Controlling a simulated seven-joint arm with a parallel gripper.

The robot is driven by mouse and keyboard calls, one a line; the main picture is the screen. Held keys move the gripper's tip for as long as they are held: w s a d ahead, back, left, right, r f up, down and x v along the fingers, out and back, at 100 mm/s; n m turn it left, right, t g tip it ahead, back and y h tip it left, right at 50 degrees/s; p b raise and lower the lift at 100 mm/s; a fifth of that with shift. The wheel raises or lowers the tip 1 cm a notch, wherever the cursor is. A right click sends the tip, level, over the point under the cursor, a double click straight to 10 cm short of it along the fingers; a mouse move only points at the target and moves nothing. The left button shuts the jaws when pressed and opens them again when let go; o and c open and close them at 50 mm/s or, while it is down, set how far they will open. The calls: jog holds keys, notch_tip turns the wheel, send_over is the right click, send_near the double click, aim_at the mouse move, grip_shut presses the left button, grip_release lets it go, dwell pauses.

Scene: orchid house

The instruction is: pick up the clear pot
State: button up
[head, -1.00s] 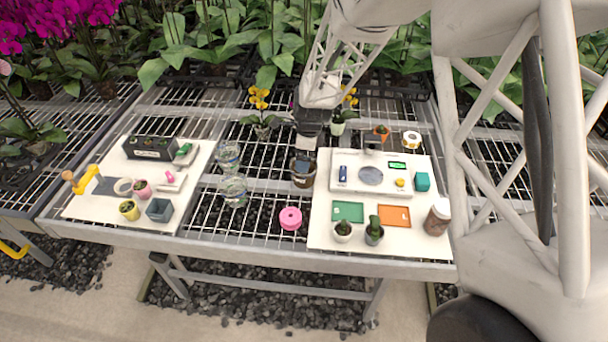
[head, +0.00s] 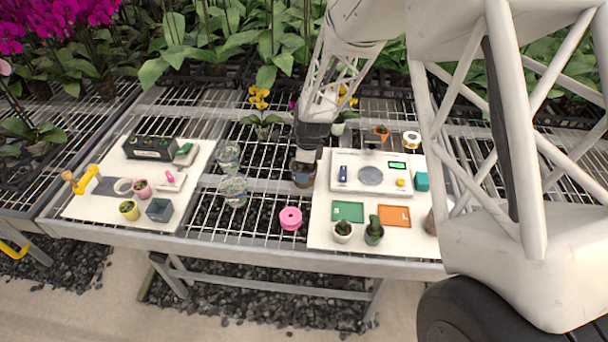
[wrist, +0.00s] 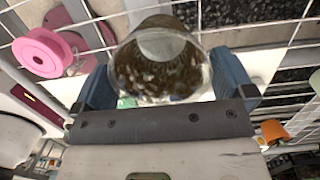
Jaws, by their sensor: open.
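The clear pot (wrist: 160,65), see-through and filled with brown bark, lies between the two blue fingers of my gripper (wrist: 163,80) in the wrist view. In the head view the pot (head: 303,178) sits on the wire bench just left of the right-hand white board, and my gripper (head: 308,155) is right above it, hiding its top. The fingers are open, one on each side of the pot. Whether either one touches it, I cannot tell.
Two other clear vessels (head: 228,155) (head: 234,190) stand to the left on the mesh. A pink spool (head: 290,218) is in front. The right white board (head: 325,236) holds a scale tray (head: 350,186) and small plants. A yellow-flowered orchid (head: 260,103) stands behind.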

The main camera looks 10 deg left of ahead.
jog(key=shift+c, duration=0.2)
jog(key=c, duration=0.5)
jog(key=shift+c, duration=0.2)
jog(key=shift+r, duration=0.1)
jog(key=shift+r, duration=0.7)
jog(key=s+d+r, duration=0.1)
jog(key=s+d, duration=0.2)
jog(key=s, duration=0.4)
jog(key=s+d+r, duration=0.2)
jog(key=s, duration=0.6)
jog(key=shift+d+r, duration=0.2)
jog(key=shift+d, duration=0.2)
